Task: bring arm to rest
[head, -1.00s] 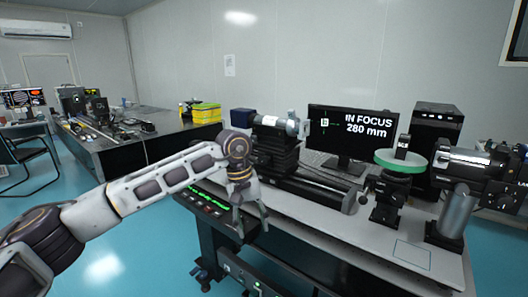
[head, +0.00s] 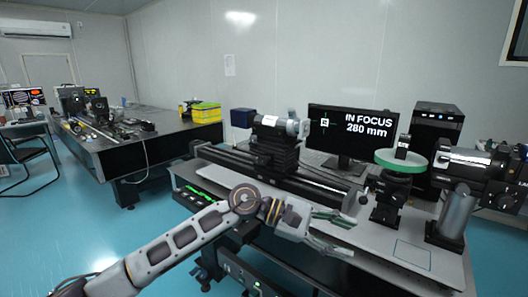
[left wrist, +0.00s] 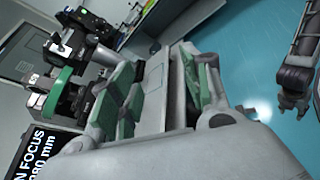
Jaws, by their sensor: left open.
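My left gripper (head: 338,232) is open and empty above the front part of the optical table (head: 345,212), its fingers pointing right. Its green-padded fingers (left wrist: 165,85) fill the middle of the left wrist view, with nothing between them. My left arm comes in from the bottom left of the head view. My right gripper is not seen in the head view.
A lens in a green ring (head: 400,162) stands on a mount right of the gripper. A monitor (head: 352,130) reads "IN FOCUS 280 mm". A rail (head: 290,180) runs behind the arm. A large cylindrical instrument (head: 460,165) stands at the right. Blue floor (head: 60,220) is free at left.

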